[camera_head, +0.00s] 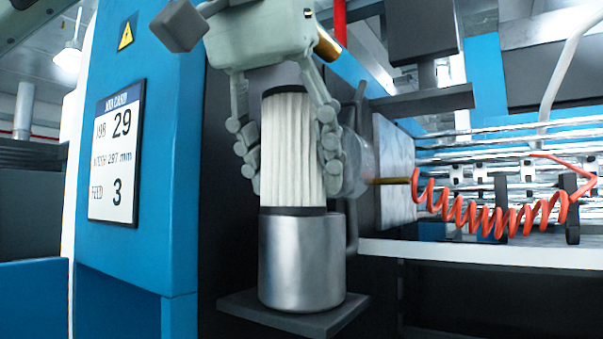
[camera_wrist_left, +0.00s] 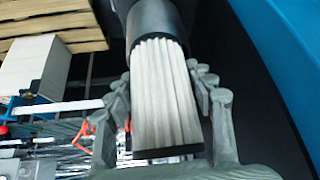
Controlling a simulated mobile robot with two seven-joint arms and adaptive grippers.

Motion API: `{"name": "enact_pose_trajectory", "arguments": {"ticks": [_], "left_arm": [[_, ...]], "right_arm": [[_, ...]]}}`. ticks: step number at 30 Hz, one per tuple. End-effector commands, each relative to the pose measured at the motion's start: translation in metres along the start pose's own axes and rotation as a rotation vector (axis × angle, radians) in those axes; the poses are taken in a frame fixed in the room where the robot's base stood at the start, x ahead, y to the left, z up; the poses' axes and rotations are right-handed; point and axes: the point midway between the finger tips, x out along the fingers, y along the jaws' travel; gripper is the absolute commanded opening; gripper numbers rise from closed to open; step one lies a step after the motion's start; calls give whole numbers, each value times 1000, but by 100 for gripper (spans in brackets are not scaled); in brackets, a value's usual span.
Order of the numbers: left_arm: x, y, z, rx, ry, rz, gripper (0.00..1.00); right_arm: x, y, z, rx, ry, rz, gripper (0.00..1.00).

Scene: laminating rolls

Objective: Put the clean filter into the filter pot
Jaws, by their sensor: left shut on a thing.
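The white pleated filter (camera_head: 291,150) stands upright with dark end caps. My left gripper (camera_head: 291,168) is shut on it, fingers on both sides. The metal filter pot (camera_head: 301,262) stands right below the filter. The filter's lower dark cap is at the pot's rim; I cannot tell whether it is inside the opening or just above it. In the left wrist view the filter (camera_wrist_left: 165,95) fills the middle between the gripper's fingers (camera_wrist_left: 165,100), and its far end meets the dark pot (camera_wrist_left: 155,22). My right gripper is not in view.
The pot rests on a dark shelf (camera_head: 340,318). A blue panel with a job card sign (camera_head: 117,155) stands at left. A red coiled hose (camera_head: 490,215) and metal rollers (camera_head: 540,130) are at right. A grey curved pipe (camera_head: 352,235) runs close behind the pot.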

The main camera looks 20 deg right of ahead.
Motion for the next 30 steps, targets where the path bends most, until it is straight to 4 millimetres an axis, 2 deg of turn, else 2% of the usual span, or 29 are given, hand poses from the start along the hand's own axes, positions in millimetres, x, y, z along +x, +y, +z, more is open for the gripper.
{"name": "enact_pose_trajectory", "arguments": {"ticks": [5, 9, 30], "left_arm": [[14, 0, -23, -1, -3, 0, 24], [25, -1, -13, 0, -1, 0, 24], [32, 0, -8, -1, -2, 1, 24]], "right_arm": [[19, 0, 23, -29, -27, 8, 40], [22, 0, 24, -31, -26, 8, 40], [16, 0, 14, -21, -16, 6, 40]]}}
